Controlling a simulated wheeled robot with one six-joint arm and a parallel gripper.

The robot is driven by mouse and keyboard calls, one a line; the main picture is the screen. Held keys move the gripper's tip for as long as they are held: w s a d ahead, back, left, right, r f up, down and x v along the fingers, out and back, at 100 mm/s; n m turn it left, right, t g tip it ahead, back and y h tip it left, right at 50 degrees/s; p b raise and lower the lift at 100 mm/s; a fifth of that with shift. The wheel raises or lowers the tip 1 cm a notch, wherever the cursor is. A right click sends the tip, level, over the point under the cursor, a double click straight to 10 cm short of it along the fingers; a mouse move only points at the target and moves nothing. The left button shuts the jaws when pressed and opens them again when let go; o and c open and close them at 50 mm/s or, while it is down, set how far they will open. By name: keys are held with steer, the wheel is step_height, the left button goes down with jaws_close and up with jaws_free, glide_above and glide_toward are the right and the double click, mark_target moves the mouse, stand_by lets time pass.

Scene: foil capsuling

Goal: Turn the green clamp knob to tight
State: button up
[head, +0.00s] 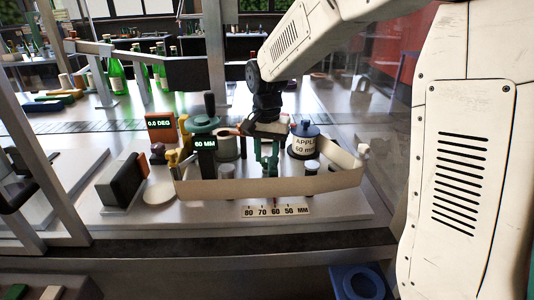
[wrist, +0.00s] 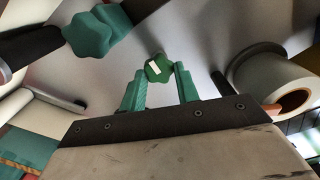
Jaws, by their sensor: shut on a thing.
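The green clamp knob (wrist: 158,68) is a small lobed knob with a white mark on its face. A scale plate (head: 277,211) marked 80, 70, 60, 50 MM lies in front. Any tight mark is not visible.
A beige strip (head: 270,187) curves around the front of the fixture. A larger teal knob (wrist: 100,32) is close by at upper left. A display (head: 205,143) reads 60 MM, another (head: 160,124) 0.0 DEG. A pot (head: 304,145) labelled APPLY 60 mm stands right. Green bottles (head: 116,75) stand behind.

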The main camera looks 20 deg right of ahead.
steer(key=o, duration=1)
steer(key=shift+r, duration=0.1)
step_height(320, 180, up, 8)
steer(key=shift+f, duration=0.15)
